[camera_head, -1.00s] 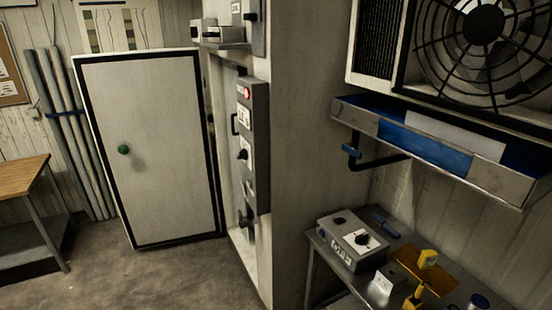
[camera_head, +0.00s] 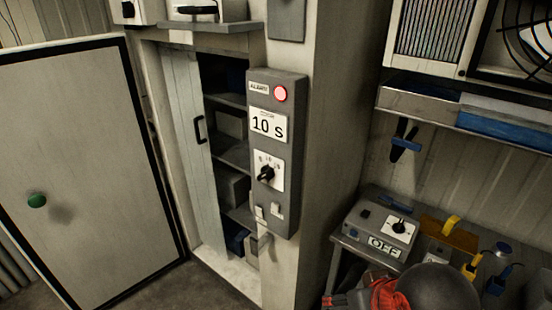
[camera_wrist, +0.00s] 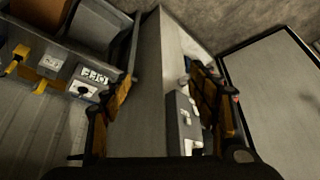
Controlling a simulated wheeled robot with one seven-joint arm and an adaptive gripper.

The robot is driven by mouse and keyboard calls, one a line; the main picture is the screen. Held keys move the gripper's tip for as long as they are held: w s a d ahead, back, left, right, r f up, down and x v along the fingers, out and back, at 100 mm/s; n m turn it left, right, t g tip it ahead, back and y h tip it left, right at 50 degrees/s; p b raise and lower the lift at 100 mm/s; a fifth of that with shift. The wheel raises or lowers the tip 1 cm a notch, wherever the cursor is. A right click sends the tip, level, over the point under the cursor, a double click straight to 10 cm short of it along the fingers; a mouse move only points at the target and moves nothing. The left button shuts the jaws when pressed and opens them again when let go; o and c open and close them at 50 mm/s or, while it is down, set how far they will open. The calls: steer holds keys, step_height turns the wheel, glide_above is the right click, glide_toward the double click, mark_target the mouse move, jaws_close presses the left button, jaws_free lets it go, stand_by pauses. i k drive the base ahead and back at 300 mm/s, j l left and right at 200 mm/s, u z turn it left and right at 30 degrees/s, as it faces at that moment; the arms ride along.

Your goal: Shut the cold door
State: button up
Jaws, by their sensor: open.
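The cold door, a large pale slab (camera_head: 95,150) with a black gasket round its edge and a green knob (camera_head: 37,200), fills the left of the head view. It stands swung open, with its gasketed face toward me. In the wrist view the door (camera_wrist: 280,100) is at the right, partly cut off by the frame. My gripper (camera_wrist: 163,80) is open and empty, with its fingers spread apart. A grey wall edge and control box lie beyond it. The door appears to the right of my gripper, not touching it.
A grey alarm box (camera_head: 278,150) with a lit red lamp and a "10 S" display is on the wall end. Beside it, a narrow pale panel (camera_head: 190,145) with a black handle stands by dark shelves (camera_head: 232,160). A bench control box (camera_head: 378,238) reads OFF. Floor shows at lower left.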

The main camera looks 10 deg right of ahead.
mark_target(75, 133)
steer(key=i+j, duration=0.2)
steer(key=j, duration=0.45)
steer(key=i+j, duration=0.2)
steer(key=j, duration=0.45)
steer(key=i+j, duration=0.2)
steer(key=j, duration=0.5)
steer(key=i+j+z, duration=0.1)
steer(key=j, duration=0.55)
steer(key=i+j, duration=0.3)
steer(key=j, duration=0.35)
steer(key=i+j, duration=0.2)
steer(key=j, duration=0.5)
steer(key=i+j, duration=0.15)
steer(key=j, duration=0.55)
steer(key=i+j, duration=0.2)
steer(key=j, duration=0.45)
steer(key=z, duration=0.05)
